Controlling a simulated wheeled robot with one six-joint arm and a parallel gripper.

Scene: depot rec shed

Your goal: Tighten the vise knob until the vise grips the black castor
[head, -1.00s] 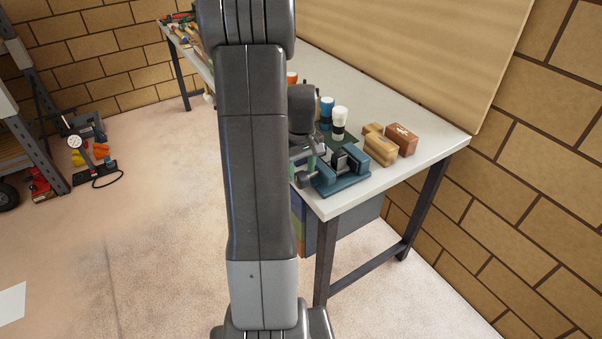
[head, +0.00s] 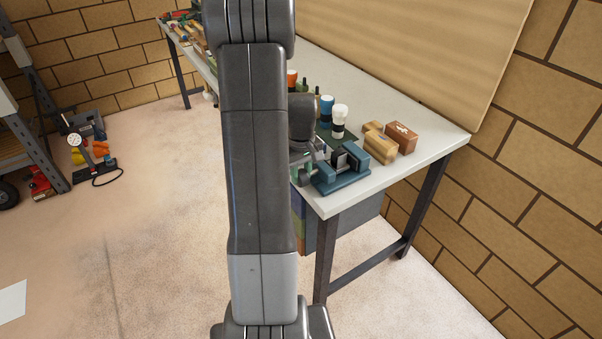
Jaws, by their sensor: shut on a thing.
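The blue vise (head: 344,184) stands at the near corner of the workbench (head: 420,160). Its knob (head: 305,179) is at the vise's left end. A small dark piece that looks like the black castor (head: 354,153) sits between the jaws. It is too small to tell whether both jaws touch it. My gripper (head: 307,163) is at the knob end of the vise and appears shut on the knob. My own arm and wrist hide much of the gripper, and the fingertips' contact is hard to see.
Behind the vise stand a blue-topped bottle (head: 326,105) and a white-topped bottle (head: 339,115). A tan block (head: 378,146) and a brown block (head: 401,137) lie right of the vise. A metal shelf (head: 38,140) stands far left. The floor between is mostly clear.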

